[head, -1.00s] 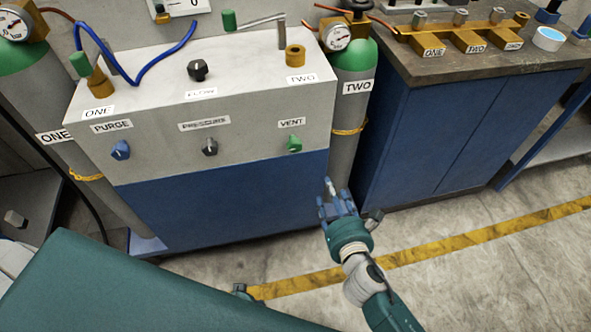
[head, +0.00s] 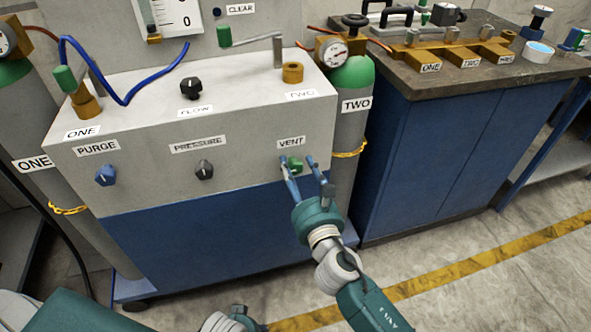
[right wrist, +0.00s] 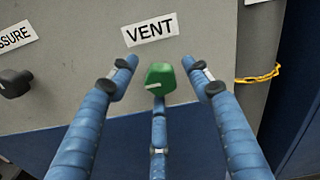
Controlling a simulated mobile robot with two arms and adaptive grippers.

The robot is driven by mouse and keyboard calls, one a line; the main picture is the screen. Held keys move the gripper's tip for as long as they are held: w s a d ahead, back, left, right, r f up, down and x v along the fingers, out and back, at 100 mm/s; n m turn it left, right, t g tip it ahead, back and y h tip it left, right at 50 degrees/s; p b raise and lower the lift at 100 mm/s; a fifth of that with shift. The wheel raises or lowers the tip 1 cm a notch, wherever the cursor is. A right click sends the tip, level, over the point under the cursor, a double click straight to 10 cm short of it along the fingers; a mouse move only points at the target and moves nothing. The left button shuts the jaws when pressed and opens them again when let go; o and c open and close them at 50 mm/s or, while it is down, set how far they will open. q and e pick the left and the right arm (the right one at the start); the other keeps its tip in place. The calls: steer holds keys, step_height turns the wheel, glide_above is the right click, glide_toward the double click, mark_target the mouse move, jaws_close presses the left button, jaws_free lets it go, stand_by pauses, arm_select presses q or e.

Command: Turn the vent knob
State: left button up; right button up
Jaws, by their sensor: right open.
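The vent knob (head: 295,166) is green and sits on the front of the grey panel, under the VENT label (head: 291,142). My right gripper (head: 297,163) is open, with its blue fingers pointing at the panel and the knob between the fingertips in the head view. In the right wrist view the knob (right wrist: 161,78) shows between the spread upper fingers, with a third finger below it. A white mark on the knob points left. I see no finger closed on it; whether any touches it I cannot tell. My left gripper's fingers are not in view.
The blue purge knob (head: 106,175) and dark pressure knob (head: 204,170) are farther left on the panel. A grey cylinder marked TWO (head: 346,130) with a yellow chain stands just right of the panel. A blue cabinet (head: 440,150) is beyond it. Floor in front is open.

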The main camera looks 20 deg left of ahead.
steer(key=shift+w+a, duration=0.35)
steer(key=shift+w, duration=0.1)
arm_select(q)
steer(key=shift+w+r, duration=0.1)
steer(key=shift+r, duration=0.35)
arm_select(e)
steer(key=c, duration=1.2)
steer(key=shift+r, duration=0.1)
